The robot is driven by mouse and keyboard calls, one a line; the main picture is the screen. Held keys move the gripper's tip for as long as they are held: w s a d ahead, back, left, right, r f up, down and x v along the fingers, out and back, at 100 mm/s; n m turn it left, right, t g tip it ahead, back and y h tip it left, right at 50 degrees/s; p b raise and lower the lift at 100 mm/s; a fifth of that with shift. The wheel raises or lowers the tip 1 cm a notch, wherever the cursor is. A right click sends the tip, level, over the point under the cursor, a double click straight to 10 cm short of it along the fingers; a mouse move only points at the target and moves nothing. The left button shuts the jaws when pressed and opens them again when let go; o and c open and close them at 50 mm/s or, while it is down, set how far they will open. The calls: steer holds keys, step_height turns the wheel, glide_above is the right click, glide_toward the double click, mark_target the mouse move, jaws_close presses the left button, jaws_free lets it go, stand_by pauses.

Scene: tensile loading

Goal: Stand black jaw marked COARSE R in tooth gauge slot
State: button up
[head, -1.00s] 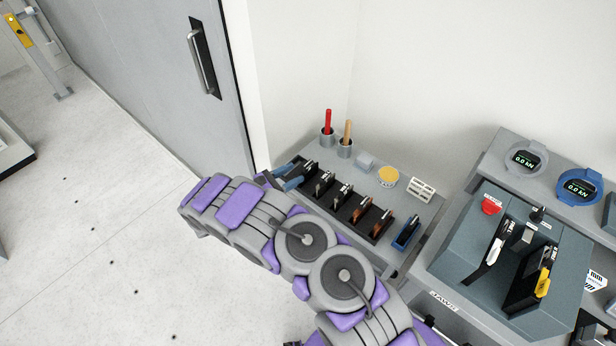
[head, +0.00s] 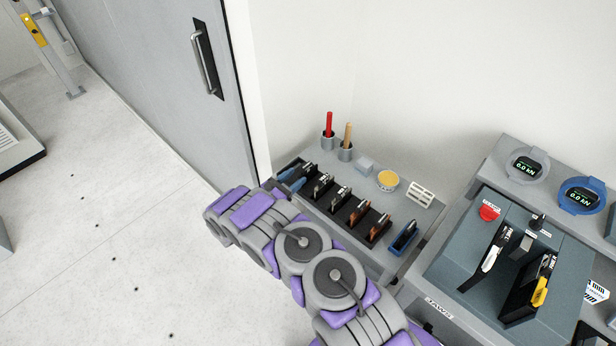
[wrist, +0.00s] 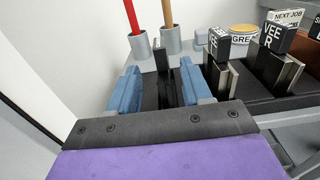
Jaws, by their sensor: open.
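My gripper (wrist: 160,90) is open, its two blue fingers on either side of a dark upright jaw (wrist: 163,68) at the left end of the rack. No lettering shows on that jaw, so I cannot tell if it is COARSE R; contact is unclear. In the head view my blue fingers (head: 292,177) are at the rack's far-left end. To the right stand a black jaw with partly readable lettering (wrist: 219,46) and one marked VEE R (wrist: 277,38). No label identifies the tooth gauge; a pale slotted block (head: 421,194) stands on the bench.
The black rack (head: 330,206) also holds copper-coloured jaws (head: 358,212). A blue item (head: 404,238) stands to their right. Red (head: 328,126) and wooden (head: 347,135) handles rise from cups behind my fingers. A yellow-topped tin (head: 388,180) and a grey machine (head: 465,235) are farther right.

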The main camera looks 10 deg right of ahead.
mark_target(302, 173)
steer(key=shift+w+d+f, duration=0.15)
steer(key=shift+w+d, duration=0.45)
steer(key=shift+w, duration=0.2)
steer(key=x, duration=0.3)
steer(key=b+x, duration=0.1)
steer(key=x, duration=0.1)
steer(key=shift+s+d+f, duration=0.3)
steer(key=shift+a, duration=0.45)
steer(key=c, duration=0.4)
steer(key=shift+d, duration=0.3)
jaws_close()
steer(key=shift+a, duration=0.15)
